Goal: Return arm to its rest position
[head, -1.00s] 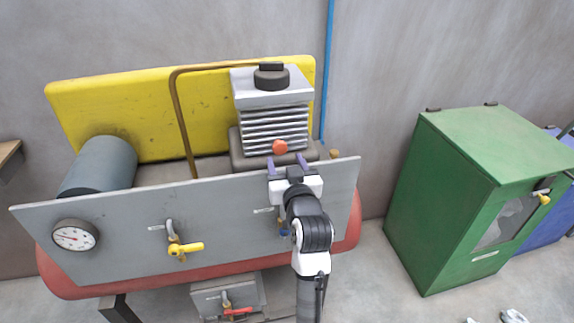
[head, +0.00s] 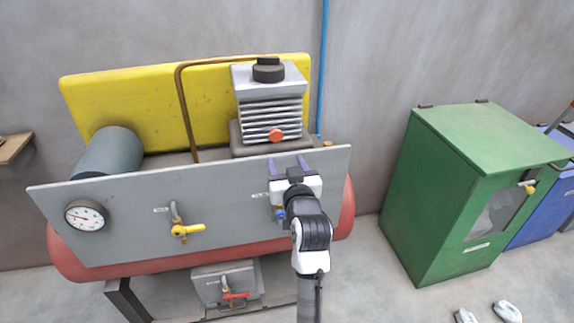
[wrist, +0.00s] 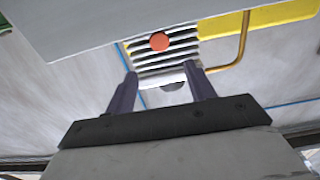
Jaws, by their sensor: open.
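My gripper (head: 289,167) is open and empty, in front of the upper right part of the grey panel (head: 110,198) on the compressor. Its two purple fingers stand apart with nothing between them, also in the wrist view (wrist: 160,88). The arm behind it reaches up from the bottom of the head view. An orange-red knob (head: 276,135) on the finned pump block (head: 270,113) shows just above the fingertips; it also shows in the wrist view (wrist: 159,41). A valve on the panel behind my gripper is mostly hidden.
The panel carries a gauge (head: 86,215) and a yellow-handled valve (head: 187,230). A red-handled valve (head: 236,295) sits on a box below. A green cabinet (head: 440,210) stands at the right, with a blue one (head: 540,215) beside it. Floor between compressor and green cabinet is clear.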

